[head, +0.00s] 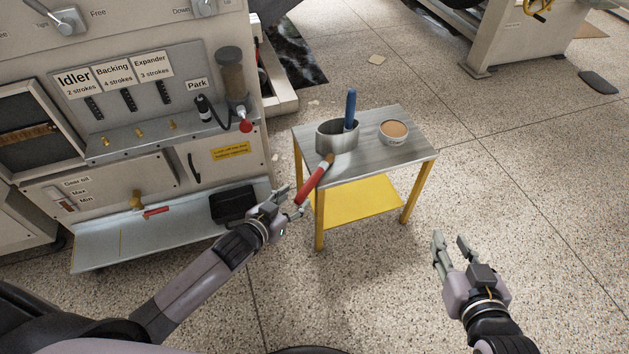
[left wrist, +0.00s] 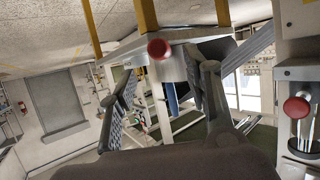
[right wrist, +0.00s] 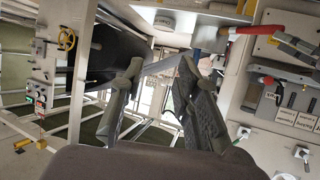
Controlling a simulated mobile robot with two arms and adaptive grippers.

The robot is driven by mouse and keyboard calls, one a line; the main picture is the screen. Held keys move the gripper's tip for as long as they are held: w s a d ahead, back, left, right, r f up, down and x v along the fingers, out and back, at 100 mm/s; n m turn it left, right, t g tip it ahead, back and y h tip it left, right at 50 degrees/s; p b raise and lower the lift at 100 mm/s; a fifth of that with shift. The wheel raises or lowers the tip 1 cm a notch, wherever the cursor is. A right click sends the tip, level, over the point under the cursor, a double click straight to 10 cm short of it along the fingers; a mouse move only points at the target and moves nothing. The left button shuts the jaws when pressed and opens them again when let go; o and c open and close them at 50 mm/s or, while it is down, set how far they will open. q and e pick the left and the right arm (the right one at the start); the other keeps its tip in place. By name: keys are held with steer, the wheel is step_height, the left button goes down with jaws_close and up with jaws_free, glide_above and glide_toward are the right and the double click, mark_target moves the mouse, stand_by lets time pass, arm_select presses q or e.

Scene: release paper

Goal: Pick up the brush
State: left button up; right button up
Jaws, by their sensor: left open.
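The brush (head: 312,186) has a red handle and a tan tip. Its tip lies on the near left part of the small metal table (head: 360,160), and its handle juts past the edge toward my left gripper (head: 286,204). In the left wrist view the handle's round red end (left wrist: 159,48) shows ahead, above the gap between the fingers. My left gripper is open and empty, close to the handle end. The red handle (right wrist: 262,30) also shows at the top of the right wrist view. My right gripper (head: 450,240) is open and empty, right of the table.
A metal cup (head: 337,137) with a blue-handled tool (head: 350,108) and a bowl of tan contents (head: 393,132) stand on the table. A yellow shelf (head: 357,200) sits below. A grey machine (head: 150,120) stands at the left.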

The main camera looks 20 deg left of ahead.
mark_target(303, 191)
arm_select(q)
steer(key=shift+x, duration=0.9)
steer(key=b+x, duration=0.2)
steer(key=x, duration=0.2)
steer(key=shift+w+b, duration=0.4)
steer(key=shift+w, duration=0.05)
arm_select(e)
step_height(303, 191, up, 13)
steer(key=w+a+t+y, duration=0.1)
steer(key=a+t+y, duration=0.1)
steer(key=t, duration=0.6)
steer(key=shift+w+a+r, duration=0.15)
steer(key=shift+w+a, duration=0.05)
steer(key=shift+w, duration=0.2)
arm_select(q)
steer(key=shift+c, duration=0.2)
jaws_close()
